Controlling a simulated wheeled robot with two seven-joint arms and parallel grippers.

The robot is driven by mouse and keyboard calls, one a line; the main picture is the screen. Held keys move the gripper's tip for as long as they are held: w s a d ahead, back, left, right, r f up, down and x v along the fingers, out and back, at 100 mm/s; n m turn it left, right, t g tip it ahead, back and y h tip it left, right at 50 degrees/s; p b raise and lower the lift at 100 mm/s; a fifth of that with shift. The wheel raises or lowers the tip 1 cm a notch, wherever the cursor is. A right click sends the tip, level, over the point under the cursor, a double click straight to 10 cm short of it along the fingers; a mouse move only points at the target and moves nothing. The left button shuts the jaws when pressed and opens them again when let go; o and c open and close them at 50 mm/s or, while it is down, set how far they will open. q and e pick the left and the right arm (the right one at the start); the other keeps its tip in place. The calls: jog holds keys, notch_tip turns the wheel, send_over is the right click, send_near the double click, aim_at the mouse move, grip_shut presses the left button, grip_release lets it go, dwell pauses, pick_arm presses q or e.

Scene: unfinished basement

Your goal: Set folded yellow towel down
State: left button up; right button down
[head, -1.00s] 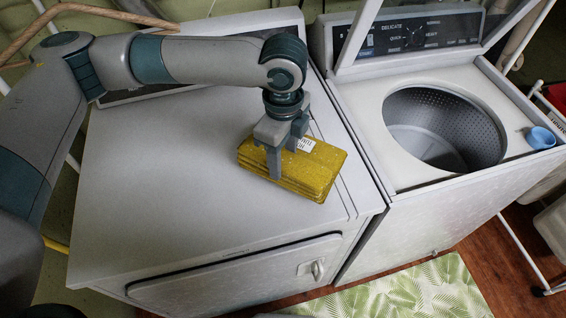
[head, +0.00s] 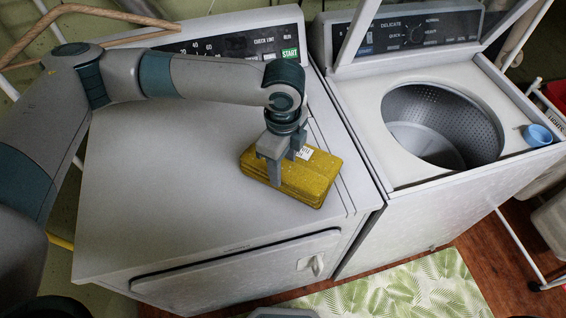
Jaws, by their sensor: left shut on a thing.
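The folded yellow towel (head: 312,182) is a flat stack with a small white label. It is at the right part of the white dryer top (head: 160,190). My left gripper (head: 285,172) points down over the towel's left part and is shut on it, one finger showing against its front side. The towel looks level and very close to the dryer top; I cannot tell whether it touches. At the bottom edge a grey shape (head: 283,313) shows, which may be part of my right arm; the right gripper's fingers do not show.
The open washer (head: 362,115) stands right of the dryer, with its drum (head: 430,115) uncovered and lid raised. A blue cup (head: 538,136) sits on its right edge. The dryer top left of the towel is clear. A leaf-patterned mat (head: 410,290) lies on the floor.

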pick_arm(q)
jog(key=shift+f, duration=0.15)
jog(key=o, duration=1.2)
notch_tip(320, 180, up, 12)
jog(key=b, duration=0.2)
jog(key=shift+r+b, duration=0.2)
jog(key=shift+b, duration=0.2)
jog(key=shift+s+f, duration=0.1)
